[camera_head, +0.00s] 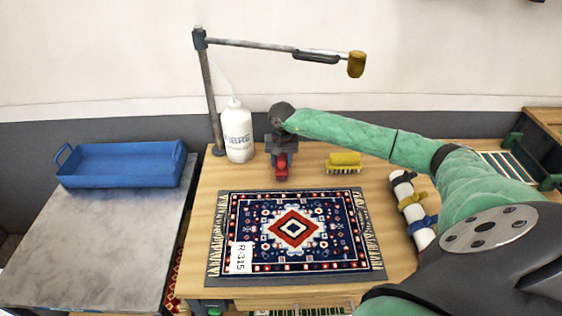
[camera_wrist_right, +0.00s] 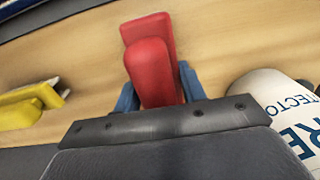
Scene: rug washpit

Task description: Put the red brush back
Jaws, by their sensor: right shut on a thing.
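The red brush (camera_head: 281,168) is at the back of the wooden table, between the white bottle and the yellow brush. My right gripper (camera_head: 281,152) reaches over it from the right and is shut on it. In the right wrist view the red brush (camera_wrist_right: 152,72) stands between the blue fingers of my right gripper (camera_wrist_right: 158,88). The head view does not show clearly whether the brush touches the tabletop. The yellow brush (camera_head: 343,162) lies on the table to the right, and it also shows in the right wrist view (camera_wrist_right: 25,106). My left gripper is not in view.
A patterned rug (camera_head: 295,232) with a tag (camera_head: 241,258) covers the table's middle. A white bottle (camera_head: 237,134) and a lamp post (camera_head: 211,100) stand close left of my gripper. A rolled bundle (camera_head: 412,208) lies right. A blue tray (camera_head: 122,165) sits on the grey side table (camera_head: 85,245).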

